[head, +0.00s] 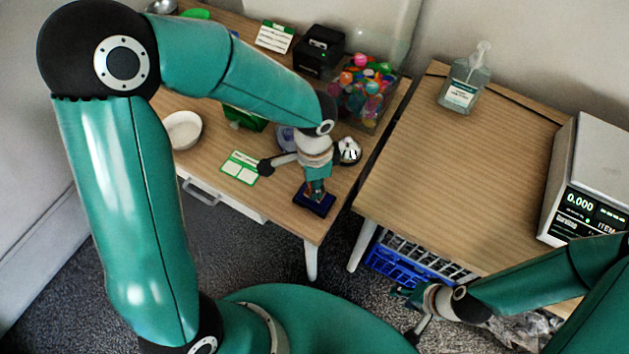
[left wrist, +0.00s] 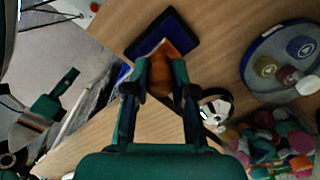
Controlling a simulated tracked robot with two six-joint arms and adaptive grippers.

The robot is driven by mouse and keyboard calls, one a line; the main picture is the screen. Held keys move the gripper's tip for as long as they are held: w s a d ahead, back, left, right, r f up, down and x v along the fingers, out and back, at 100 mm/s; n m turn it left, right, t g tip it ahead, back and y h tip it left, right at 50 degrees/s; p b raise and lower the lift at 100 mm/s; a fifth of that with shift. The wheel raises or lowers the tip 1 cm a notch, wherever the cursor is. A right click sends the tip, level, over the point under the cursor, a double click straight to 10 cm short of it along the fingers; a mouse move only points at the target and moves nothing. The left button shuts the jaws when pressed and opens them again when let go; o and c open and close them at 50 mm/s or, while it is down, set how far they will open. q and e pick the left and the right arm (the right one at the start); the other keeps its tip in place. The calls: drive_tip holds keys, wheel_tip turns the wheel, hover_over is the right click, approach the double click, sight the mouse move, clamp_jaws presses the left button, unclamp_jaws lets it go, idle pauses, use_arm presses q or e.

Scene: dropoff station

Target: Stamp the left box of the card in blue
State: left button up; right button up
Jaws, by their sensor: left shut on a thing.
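The card (head: 240,167) lies on the left table, with a green header and white boxes; I see no mark in them. My left gripper (head: 315,188) is shut on a stamp with an orange-brown wooden handle, which shows in the left wrist view (left wrist: 166,66). The stamp is at a dark blue ink pad (head: 314,203), also in the left wrist view (left wrist: 178,27), near the table's front right corner. Its lower end is over the pad; I cannot tell whether it touches. My right gripper (head: 408,296) is low, front right, away from the card; its jaws are unclear.
A round tray (left wrist: 247,75) with several small round items stands near a black-and-white figure (head: 349,150). A clear bin (head: 362,98) of coloured balls and a white bowl (head: 183,130) share the table. A gap separates the right table (head: 440,190). Bare wood lies between card and pad.

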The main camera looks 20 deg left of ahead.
use_arm(q)
drive_tip(key=shift+f+b, duration=0.5)
idle(1.4)
drive_tip(key=shift+r, duration=0.1)
drive_tip(key=shift+r+p, duration=2.8)
drive_tip(key=shift+r, duration=0.65)
